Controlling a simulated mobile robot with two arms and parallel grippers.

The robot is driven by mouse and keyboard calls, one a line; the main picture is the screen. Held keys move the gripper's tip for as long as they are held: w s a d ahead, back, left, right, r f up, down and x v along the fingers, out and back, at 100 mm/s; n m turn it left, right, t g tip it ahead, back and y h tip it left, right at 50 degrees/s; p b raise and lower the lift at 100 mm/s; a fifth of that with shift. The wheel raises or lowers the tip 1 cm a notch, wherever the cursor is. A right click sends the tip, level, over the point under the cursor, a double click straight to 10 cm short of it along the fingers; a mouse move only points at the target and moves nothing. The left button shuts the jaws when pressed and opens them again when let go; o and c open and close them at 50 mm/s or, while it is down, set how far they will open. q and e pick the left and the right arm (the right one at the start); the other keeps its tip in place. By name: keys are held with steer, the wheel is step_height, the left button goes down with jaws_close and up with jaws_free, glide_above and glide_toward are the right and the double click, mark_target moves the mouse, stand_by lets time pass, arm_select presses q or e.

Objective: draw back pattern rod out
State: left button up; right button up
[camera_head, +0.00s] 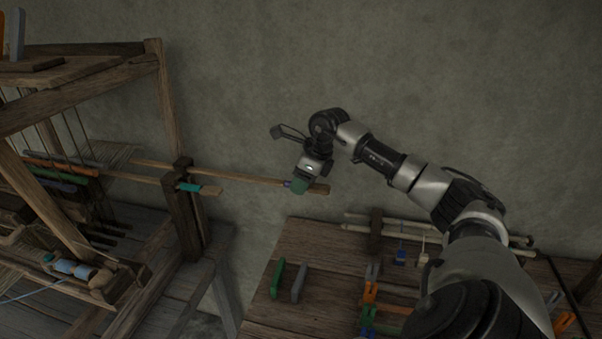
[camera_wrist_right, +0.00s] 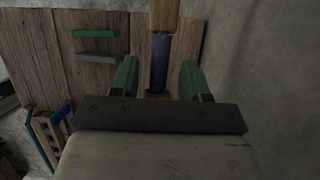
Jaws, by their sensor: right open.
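A long wooden rod (camera_head: 240,176) sticks out to the right from the loom and ends past my right gripper (camera_head: 299,186). It has a purple-blue band (camera_head: 287,183) near its end. In the right wrist view, the purple band (camera_wrist_right: 160,60) lies between the two green fingers of my right gripper (camera_wrist_right: 157,78), with a gap on each side, so the gripper is open around it. A second, shorter rod end with a teal band (camera_head: 190,187) sticks out of the loom post. My left gripper is not in view.
The wooden loom frame (camera_head: 160,90) stands at the left. A wooden table (camera_head: 300,240) at lower right holds a green bar (camera_head: 277,278), a grey bar (camera_head: 299,283) and several small tools. A plain wall is behind. The space above the table's left part is clear.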

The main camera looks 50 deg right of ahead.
steer(key=v, duration=1)
steer(key=shift+r+b, duration=0.4)
steer(key=shift+b, duration=0.05)
steer(key=shift+s, duration=0.15)
stand_by(0.9)
